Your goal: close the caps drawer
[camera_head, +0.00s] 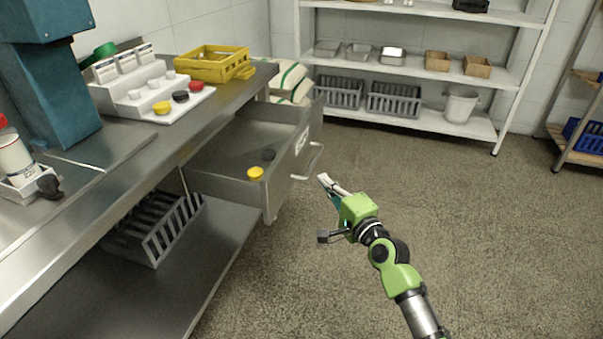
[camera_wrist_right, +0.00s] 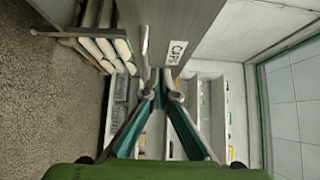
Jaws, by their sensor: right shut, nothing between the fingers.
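The caps drawer (camera_head: 230,189) is pulled out from under the steel bench. A yellow cap (camera_head: 255,173) and a dark cap (camera_head: 268,155) lie in it. Its front carries a label and a bar handle (camera_head: 314,160). In the right wrist view the drawer front shows with its label (camera_wrist_right: 175,52) and the handle (camera_wrist_right: 145,42) beyond the fingertips. My right gripper (camera_head: 326,181) is shut and empty, just outside the drawer front and close to the handle. I cannot tell whether it touches the handle. My left gripper is not in view.
The steel bench (camera_head: 225,95) holds a stepped cap stand (camera_head: 110,93), a yellow crate (camera_head: 213,65) and a blue machine (camera_head: 50,90). A grey crate (camera_head: 165,225) sits on its lower shelf. White shelving (camera_head: 430,118) stands behind. The floor right of the drawer is clear.

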